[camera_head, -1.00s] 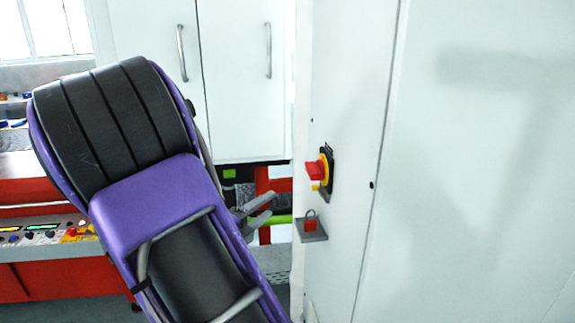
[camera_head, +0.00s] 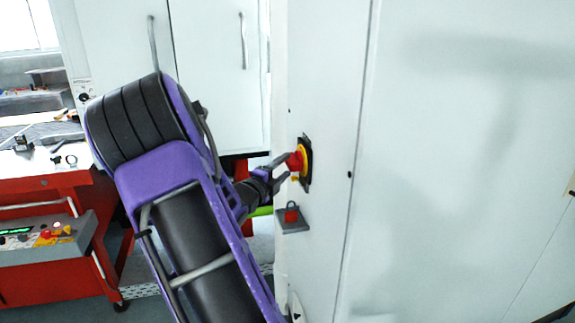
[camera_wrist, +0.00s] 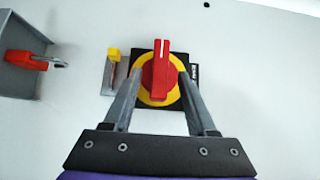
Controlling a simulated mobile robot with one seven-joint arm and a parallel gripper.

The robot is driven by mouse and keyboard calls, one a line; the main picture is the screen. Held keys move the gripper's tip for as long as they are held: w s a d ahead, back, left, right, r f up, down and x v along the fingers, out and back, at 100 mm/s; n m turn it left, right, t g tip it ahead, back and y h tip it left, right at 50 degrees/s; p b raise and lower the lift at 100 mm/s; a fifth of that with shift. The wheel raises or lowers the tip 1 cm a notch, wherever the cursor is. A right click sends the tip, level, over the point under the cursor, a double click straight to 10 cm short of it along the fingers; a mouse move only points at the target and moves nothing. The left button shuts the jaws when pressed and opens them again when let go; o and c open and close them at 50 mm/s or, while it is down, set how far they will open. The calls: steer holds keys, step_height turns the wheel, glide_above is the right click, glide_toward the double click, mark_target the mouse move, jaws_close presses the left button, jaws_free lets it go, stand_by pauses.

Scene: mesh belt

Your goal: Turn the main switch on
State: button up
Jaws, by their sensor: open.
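The main switch (camera_head: 296,160) is a red rotary handle on a yellow disc with a black backing plate, mounted on the white cabinet (camera_head: 325,80). In the wrist view the red handle (camera_wrist: 161,72) stands upright, its white mark at the top. My gripper (camera_head: 287,165) is at the switch. In the wrist view its two open fingers (camera_wrist: 158,85) lie on either side of the handle, over the yellow disc, with gaps between them and the handle. Whether the fingertips touch the disc is unclear.
A red padlock (camera_head: 291,211) sits on a small grey shelf below the switch. A yellow tab (camera_wrist: 113,56) is beside the switch plate. A red bench with a control panel (camera_head: 45,237) stands at left. The cabinet front at right is clear.

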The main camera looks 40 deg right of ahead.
steer(key=shift+x, duration=1.2)
jaws_close()
